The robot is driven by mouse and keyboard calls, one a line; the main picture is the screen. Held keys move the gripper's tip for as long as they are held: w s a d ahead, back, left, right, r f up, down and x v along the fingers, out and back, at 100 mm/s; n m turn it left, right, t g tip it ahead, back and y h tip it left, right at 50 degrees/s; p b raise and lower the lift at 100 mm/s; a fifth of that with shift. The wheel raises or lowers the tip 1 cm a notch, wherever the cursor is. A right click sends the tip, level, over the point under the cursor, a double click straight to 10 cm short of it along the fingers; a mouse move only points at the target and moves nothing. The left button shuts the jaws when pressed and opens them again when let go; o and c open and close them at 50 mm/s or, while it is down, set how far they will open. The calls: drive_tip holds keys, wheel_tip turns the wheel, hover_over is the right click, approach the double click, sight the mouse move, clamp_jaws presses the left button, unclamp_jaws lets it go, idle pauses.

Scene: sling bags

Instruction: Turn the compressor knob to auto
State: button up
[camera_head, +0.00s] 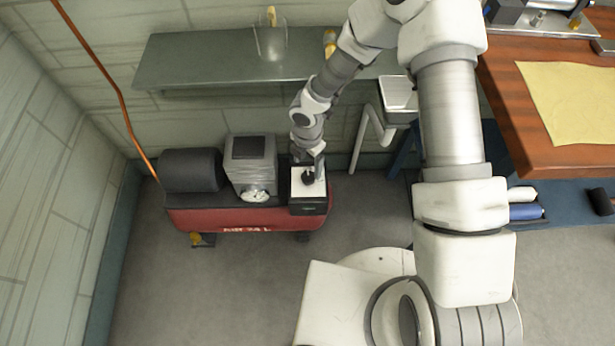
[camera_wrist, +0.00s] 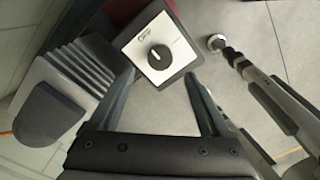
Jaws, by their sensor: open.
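The compressor (camera_head: 245,215) is a red tank with dark and grey parts on top, on the floor by the wall. Its black knob (camera_wrist: 160,57) sits on a light square plate (camera_wrist: 155,45) on a dark box, and also shows in the head view (camera_head: 308,176). A white mark is on the knob; the plate's lettering is too small to read. My gripper (camera_wrist: 160,85) is open, its two dark fingers spread either side of the knob plate in the wrist view. The knob shows between and beyond the fingertips, apart from both. In the head view the fingers are hard to make out.
A grey motor block (camera_head: 250,160) and a black cylinder (camera_head: 191,170) stand left of the knob box. A green shelf (camera_head: 200,62) hangs above, and an orange pipe (camera_head: 108,80) runs down the wall. A wooden table (camera_head: 510,110) is at right. Floor in front is clear.

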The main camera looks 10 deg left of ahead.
sight(308, 177)
wheel_tip(308, 177, down, 7)
drive_tip(key=shift+r+b, duration=0.2)
drive_tip(key=shift+b, duration=0.6)
clamp_jaws()
